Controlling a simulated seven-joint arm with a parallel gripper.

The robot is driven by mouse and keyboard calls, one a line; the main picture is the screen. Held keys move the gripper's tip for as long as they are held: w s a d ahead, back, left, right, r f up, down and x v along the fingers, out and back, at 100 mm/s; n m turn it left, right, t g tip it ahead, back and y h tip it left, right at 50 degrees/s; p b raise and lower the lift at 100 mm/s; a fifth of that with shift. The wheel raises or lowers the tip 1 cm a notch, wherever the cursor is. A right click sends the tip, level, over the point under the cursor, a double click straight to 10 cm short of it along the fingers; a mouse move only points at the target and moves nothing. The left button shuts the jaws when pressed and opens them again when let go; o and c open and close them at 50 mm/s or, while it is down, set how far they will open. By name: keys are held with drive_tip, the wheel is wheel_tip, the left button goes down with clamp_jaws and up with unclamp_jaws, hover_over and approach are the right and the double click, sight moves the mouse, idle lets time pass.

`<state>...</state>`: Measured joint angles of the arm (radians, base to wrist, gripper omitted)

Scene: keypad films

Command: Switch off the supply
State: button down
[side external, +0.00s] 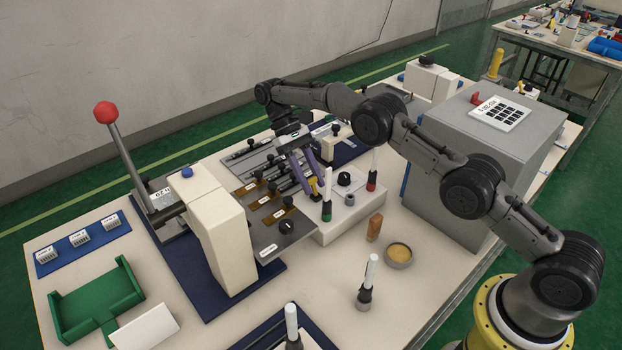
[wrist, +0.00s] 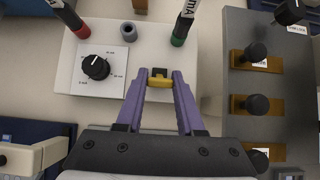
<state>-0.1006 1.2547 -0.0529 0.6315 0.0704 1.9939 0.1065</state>
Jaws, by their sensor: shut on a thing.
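The supply is a white box (side external: 338,220); its top also shows in the wrist view (wrist: 105,32). It carries a black dial knob (wrist: 96,67), a grey round part (wrist: 129,31), and a plug with a red base (wrist: 72,22) and one with a green base (wrist: 181,30). A small yellow switch piece with a dark part (wrist: 160,79) sits at the box's edge. My gripper (wrist: 160,75) has its purple fingers on either side of the yellow piece, shut on it. In the side view my gripper (side external: 312,183) reaches down to the box from behind. The fingers partly hide the switch's base.
A grey plate with black knobs on brown strips (side external: 270,210) lies beside the supply. A white press (side external: 220,240) with a red-balled lever (side external: 104,112) stands left. A grey cabinet (side external: 480,135) stands right. A round dish (side external: 399,254) and a brown block (side external: 374,227) are in front.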

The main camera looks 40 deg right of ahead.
drive_tip(key=c, duration=0.5)
unclamp_jaws()
drive_tip(key=shift+s+r, duration=0.1)
drive_tip(key=shift+r, duration=0.05)
